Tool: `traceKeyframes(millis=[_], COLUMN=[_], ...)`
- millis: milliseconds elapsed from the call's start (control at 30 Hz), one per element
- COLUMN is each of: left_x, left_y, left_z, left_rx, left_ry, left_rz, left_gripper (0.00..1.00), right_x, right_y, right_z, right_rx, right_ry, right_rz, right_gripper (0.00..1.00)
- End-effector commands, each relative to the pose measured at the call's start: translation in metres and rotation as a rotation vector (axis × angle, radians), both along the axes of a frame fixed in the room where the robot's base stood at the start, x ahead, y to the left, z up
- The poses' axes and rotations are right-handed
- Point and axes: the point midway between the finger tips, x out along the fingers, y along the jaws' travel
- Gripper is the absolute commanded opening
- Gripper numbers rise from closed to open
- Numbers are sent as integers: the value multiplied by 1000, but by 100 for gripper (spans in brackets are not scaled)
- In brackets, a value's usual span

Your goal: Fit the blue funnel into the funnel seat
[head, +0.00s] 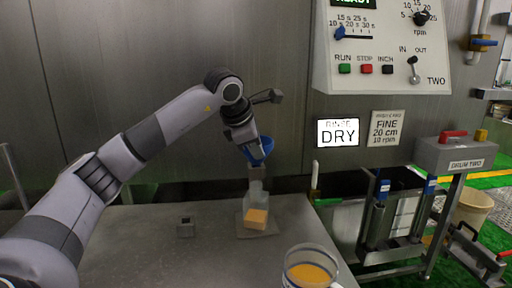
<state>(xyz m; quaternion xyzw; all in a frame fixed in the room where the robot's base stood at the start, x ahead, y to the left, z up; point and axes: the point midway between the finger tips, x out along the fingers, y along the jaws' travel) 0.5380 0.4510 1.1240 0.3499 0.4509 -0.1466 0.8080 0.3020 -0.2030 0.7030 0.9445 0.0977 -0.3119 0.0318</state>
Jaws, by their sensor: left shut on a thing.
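The blue funnel (266,147) is in the head view, held up against the steel wall. My left gripper (249,149) is shut on it and hides part of it. The funnel looks tilted. Right below it stands a pale, partly clear upright piece (257,187) on a flat base plate, which seems to be the funnel seat. I cannot tell whether the funnel touches it. Orange material (256,219) shows low in the clear part. My right gripper is not in view.
A clear cup of orange material (309,270) stands at the table's front right. The steel table (140,250) is otherwise mostly bare. A control panel (385,50) hangs at upper right, above a drum two box (455,153).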

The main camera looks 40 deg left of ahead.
Motion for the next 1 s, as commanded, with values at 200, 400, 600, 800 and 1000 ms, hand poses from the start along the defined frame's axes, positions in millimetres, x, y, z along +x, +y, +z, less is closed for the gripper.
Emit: traceKeyframes(millis=[200, 400, 600, 800, 1000], left_x=[0, 0, -1, -16, -33], left_y=[0, 0, 0, -2, -5], left_z=[-4, -4, -1, 22, 47], left_rx=[0, 1, 0, 0, 0], left_ry=[-1, -1, -1, -6, -4], left_rz=[0, 0, 0, 0, -1], left_gripper=[18, 38, 38, 38, 38], right_x=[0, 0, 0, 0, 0], right_y=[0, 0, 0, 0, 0], right_z=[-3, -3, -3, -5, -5], right_rx=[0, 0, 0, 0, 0], right_ry=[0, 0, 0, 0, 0], right_rz=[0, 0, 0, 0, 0], right_gripper=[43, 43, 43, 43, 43])
